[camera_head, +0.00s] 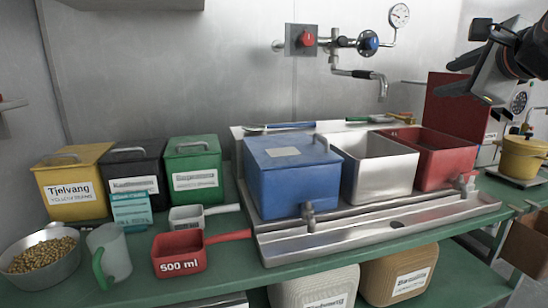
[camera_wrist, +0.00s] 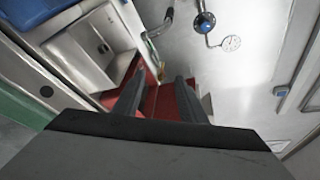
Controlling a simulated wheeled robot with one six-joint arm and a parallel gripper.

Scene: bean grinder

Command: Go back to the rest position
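The gripper touches nothing that I can see.
A blue lidded box (camera_head: 290,180) and an open steel box (camera_head: 378,170) stand on the metal tray (camera_head: 400,225). A tap (camera_head: 360,74) and a gauge (camera_head: 400,14) are on the wall. A yellow pot (camera_head: 524,158) stands at the far right.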

